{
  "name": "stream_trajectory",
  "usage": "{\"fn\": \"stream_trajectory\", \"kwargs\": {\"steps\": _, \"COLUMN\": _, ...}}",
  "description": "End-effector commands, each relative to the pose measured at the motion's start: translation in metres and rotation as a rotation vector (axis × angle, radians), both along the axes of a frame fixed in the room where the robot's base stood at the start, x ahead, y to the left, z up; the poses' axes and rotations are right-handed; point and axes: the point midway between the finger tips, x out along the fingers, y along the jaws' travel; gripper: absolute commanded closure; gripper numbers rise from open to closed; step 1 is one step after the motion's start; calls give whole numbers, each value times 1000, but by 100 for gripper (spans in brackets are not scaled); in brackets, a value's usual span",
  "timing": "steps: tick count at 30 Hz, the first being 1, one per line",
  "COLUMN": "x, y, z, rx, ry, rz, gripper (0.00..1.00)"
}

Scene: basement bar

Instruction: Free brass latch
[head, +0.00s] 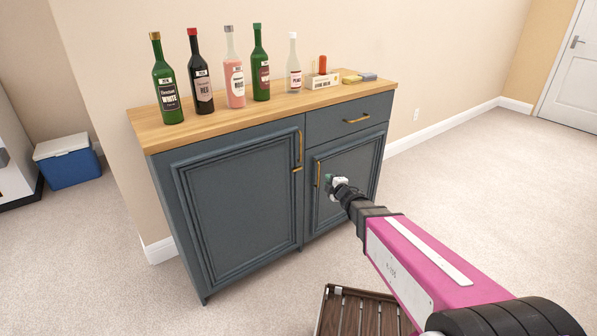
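A dark blue-grey cabinet (240,195) with a wooden top stands against the wall. A small brass piece, which looks like the latch (297,169), sits at the right edge of the left door, just below that door's upright brass handle (300,147). The right door has its own upright brass handle (318,174). Both doors look shut. My gripper (330,182) is in front of the right door, just right of its handle in the picture. Whether it touches the handle or door cannot be told. The fingers are too small to show whether they are open.
Several bottles (234,75) stand on the cabinet top, with a small wooden box (322,81) at the right. A drawer (345,118) is above the right door. A slatted wooden crate (345,312) is on the floor in front. Carpet at the right is clear.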

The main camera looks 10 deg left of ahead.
Motion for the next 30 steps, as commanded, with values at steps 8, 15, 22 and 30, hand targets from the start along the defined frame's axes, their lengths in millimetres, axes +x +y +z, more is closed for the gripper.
{"fn": "stream_trajectory", "kwargs": {"steps": 8, "x": -24, "y": 61, "z": 3, "rx": -49, "ry": -191, "rz": 246, "gripper": 77}}
{"fn": "stream_trajectory", "kwargs": {"steps": 15, "x": -16, "y": 72, "z": 4, "rx": -49, "ry": -200, "rz": 257, "gripper": 77}}
{"fn": "stream_trajectory", "kwargs": {"steps": 22, "x": 7, "y": 98, "z": 3, "rx": -49, "ry": -199, "rz": 257, "gripper": 77}}
{"fn": "stream_trajectory", "kwargs": {"steps": 30, "x": 37, "y": 134, "z": 4, "rx": -48, "ry": -199, "rz": 256, "gripper": 77}}
